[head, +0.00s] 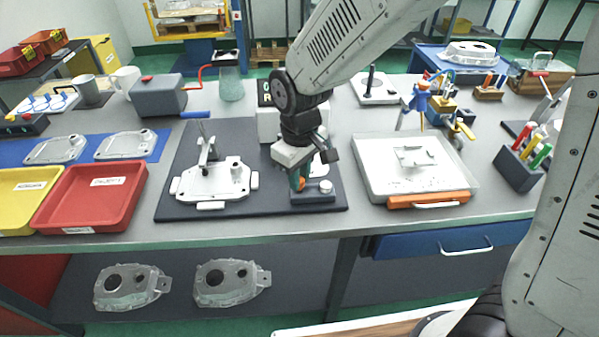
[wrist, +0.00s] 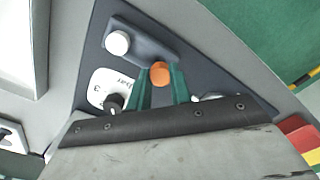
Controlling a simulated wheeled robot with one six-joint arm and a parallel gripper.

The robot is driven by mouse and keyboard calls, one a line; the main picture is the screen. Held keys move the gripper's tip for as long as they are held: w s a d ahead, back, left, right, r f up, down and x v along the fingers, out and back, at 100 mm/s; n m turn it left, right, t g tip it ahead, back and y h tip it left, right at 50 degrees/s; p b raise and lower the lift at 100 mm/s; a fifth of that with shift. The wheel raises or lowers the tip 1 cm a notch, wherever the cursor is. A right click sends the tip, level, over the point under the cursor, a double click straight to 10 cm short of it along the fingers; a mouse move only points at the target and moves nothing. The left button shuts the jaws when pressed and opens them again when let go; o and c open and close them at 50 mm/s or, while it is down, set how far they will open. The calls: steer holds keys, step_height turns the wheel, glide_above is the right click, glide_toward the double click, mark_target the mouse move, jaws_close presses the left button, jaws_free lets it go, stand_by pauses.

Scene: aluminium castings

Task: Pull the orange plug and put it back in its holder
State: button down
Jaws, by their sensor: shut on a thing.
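The orange plug (head: 301,184) is between the green fingers of my gripper (head: 298,180), at the left end of a dark holder block (head: 316,196). In the wrist view the plug's round orange top (wrist: 160,74) shows between the two green fingertips (wrist: 160,80), which are shut on it. The dark holder block (wrist: 146,40) lies just beyond, with a white round plug (wrist: 117,43) at its other end. The plug's lower part is hidden, so I cannot tell whether it sits in the block. A white casting (head: 213,182) lies on the dark mat left of my gripper.
The dark mat (head: 180,209) lies under the block. A red tray (head: 91,197) stands to the left. A pale plate (head: 375,165) with an orange-fronted base stands to the right. A white box (head: 267,124) stands close behind my gripper.

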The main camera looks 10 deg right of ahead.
mark_target(301, 181)
steer(key=shift+f, duration=0.95)
steer(key=c, duration=1.2)
jaws_free()
step_height(301, 181, up, 8)
steer(key=shift+f, duration=0.1)
steer(key=shift+s+d, duration=0.1)
steer(key=shift+s, duration=0.1)
steer(key=s+d+r+m, duration=0.3)
steer(key=s+d, duration=0.3)
steer(key=s+d+r+m+t, duration=0.1)
steer(key=s+d+r+m, duration=0.1)
steer(key=s+d+r, duration=0.2)
steer(key=s+d+r+m, duration=0.3)
steer(key=s+d, duration=0.6)
steer(key=d, duration=0.1)
steer(key=shift+d+r+m, duration=0.25)
steer(key=shift+r+m, duration=0.05)
